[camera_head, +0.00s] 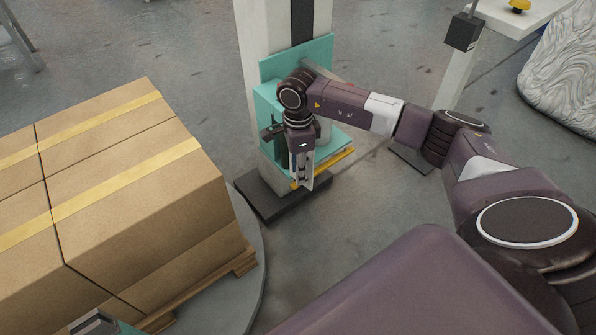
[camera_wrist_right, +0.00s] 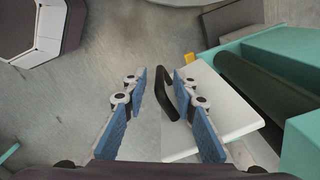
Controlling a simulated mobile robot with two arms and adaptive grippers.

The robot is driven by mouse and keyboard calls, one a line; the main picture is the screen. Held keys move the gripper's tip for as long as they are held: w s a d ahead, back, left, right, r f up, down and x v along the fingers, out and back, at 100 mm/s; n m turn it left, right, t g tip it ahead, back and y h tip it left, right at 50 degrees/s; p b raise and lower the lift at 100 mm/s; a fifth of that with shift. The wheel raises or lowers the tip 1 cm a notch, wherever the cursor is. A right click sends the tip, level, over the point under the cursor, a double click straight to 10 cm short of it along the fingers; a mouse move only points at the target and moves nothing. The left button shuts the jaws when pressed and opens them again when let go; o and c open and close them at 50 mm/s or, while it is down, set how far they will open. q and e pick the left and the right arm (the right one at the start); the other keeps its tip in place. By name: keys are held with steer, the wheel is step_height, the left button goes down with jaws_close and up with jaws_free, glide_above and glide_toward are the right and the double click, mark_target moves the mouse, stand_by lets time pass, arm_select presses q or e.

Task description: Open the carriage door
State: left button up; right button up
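The teal carriage (camera_head: 322,52) is mounted on the front of a pale upright column. My right arm reaches to it from the right, and my right gripper (camera_head: 301,180) points down in front of it. In the right wrist view my right gripper (camera_wrist_right: 158,115) is open, its blue-padded fingers spread. A black handle-like bar (camera_wrist_right: 164,98) shows between the fingers, nearer the right one; I see no grip on it. A white panel (camera_wrist_right: 232,108), perhaps the door, lies right of and beyond the right finger. The teal carriage housing (camera_wrist_right: 295,45) and a dark green roller (camera_wrist_right: 265,80) are beside it.
Taped cardboard boxes (camera_head: 130,190) on a wooden pallet fill the left, on a grey round turntable (camera_head: 250,225). The column's dark base (camera_head: 268,200) sits on the concrete floor. A post with a black box (camera_head: 463,32) stands behind my arm. Open floor lies in front of the column.

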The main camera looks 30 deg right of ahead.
steer(key=shift+f, duration=0.2)
steer(key=shift+c, duration=0.3)
jaws_close()
